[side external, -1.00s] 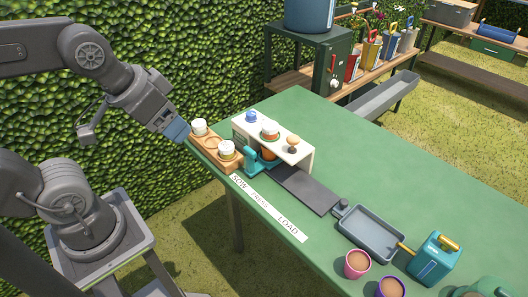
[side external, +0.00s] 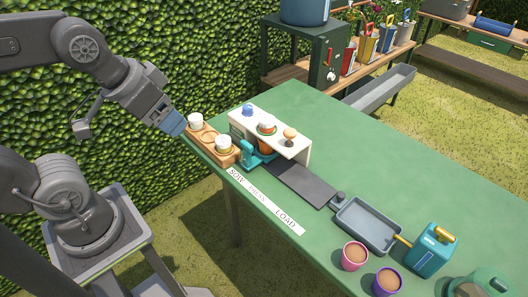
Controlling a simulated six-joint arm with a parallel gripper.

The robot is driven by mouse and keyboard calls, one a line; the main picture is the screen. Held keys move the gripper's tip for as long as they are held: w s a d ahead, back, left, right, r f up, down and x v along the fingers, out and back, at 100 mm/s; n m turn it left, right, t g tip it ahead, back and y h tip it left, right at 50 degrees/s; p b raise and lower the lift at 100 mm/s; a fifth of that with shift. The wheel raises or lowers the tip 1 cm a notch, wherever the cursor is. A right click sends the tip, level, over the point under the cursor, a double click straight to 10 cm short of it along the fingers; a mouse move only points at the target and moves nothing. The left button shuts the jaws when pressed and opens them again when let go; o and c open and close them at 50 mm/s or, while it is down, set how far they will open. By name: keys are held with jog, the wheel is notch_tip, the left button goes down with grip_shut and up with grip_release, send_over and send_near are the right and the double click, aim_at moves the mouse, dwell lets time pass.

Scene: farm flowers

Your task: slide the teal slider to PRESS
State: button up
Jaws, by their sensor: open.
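The teal slider (side external: 247,154) stands at the left end of a dark track (side external: 303,184), nearest the SOW end of the white label strip (side external: 265,203). The strip reads SOW, PRESS, LOAD from left to right. An orange-brown pot (side external: 266,147) shows just behind the slider, partly hidden under a white bridge-like shelf (side external: 296,148). My gripper (side external: 178,128) is at the table's left corner, apart from the slider, beside a wooden tray. It is open, with nothing seen in it; its fingers are small in this view.
The wooden tray (side external: 211,138) holds white-topped jars (side external: 196,121) between my gripper and the slider. A grey tray (side external: 366,226), pink pot (side external: 354,256), purple pot (side external: 387,281) and teal can (side external: 432,250) stand right of the track. The table's (side external: 400,170) far side is clear.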

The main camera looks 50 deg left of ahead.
jog(key=shift+c, duration=0.5)
jog(key=shift+w+r, duration=0.1)
jog(key=shift+w, duration=0.1)
jog(key=shift+c, duration=0.7)
jog(key=w+n+g, duration=0.1)
jog(key=w+n, duration=0.2)
jog(key=w+a+n+g, duration=0.1)
jog(key=w+n, duration=0.1)
jog(key=w, duration=0.2)
jog(key=w+a+n, duration=0.1)
jog(key=w+n, duration=0.2)
jog(key=shift+w+f+n+g, duration=0.25)
jog(key=shift+f+n+g, duration=0.05)
jog(key=shift+f+g, duration=0.1)
jog(key=shift+c, duration=0.7)
jog(key=n+g, duration=0.3)
jog(key=n, duration=0.6)
send_near(247, 143)
notch_tip(247, 143, down, 9)
jog(key=shift+s+f, duration=0.15)
jog(key=shift+f, duration=0.05)
grip_shut()
